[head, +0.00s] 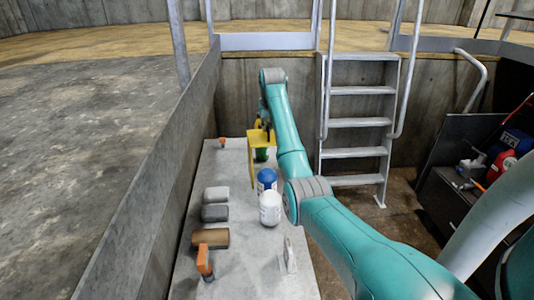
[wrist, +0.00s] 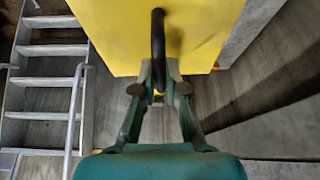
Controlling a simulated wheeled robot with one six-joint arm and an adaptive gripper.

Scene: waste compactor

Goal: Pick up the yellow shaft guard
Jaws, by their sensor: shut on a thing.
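The yellow shaft guard (head: 253,165) is an angled yellow piece over the far part of the grey worktop (head: 230,268) in the head view. In the wrist view the guard (wrist: 185,25) fills the top middle, with a black loop handle (wrist: 158,50) on it. My gripper (wrist: 158,90) is shut on the guard at this handle. In the head view my gripper (head: 262,128) is at the guard's top, partly hidden by my arm. I cannot tell whether the guard's lower edge touches the worktop.
A blue container (head: 266,180) and a white container (head: 270,208) stand nearer. A ladder (head: 358,122) stands right; a wall (head: 150,215) bounds the left.

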